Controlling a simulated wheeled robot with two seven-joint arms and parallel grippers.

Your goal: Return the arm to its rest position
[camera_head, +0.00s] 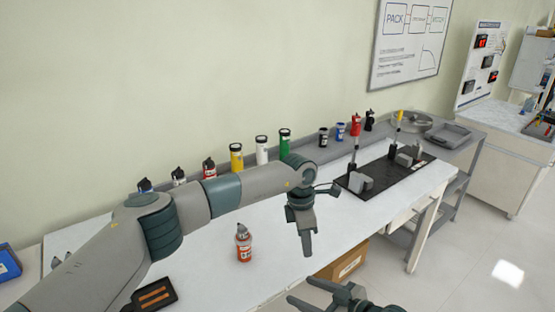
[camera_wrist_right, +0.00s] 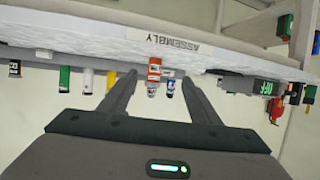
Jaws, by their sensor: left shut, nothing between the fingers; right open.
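My left arm (camera_head: 222,193) reaches in from the left across the white table (camera_head: 205,268). My left gripper (camera_head: 309,254) hangs downward over the table's front part, shut and empty. My right gripper (camera_head: 300,290) is at the bottom of the head view, in front of the table edge, open and empty. In the right wrist view its two fingers are spread, and the table appears upside down beyond them. A red-orange bottle (camera_head: 243,246) stands on the table left of my left gripper. It also seems to show in the right wrist view (camera_wrist_right: 154,72), between the fingers but farther off.
Several bottles, including yellow (camera_head: 236,157) and green (camera_head: 284,142) ones, line the back shelf. A black rig plate (camera_head: 401,177) with grey blocks lies at the table's right. A cardboard box (camera_head: 345,262) sits below the table. The floor at right is clear.

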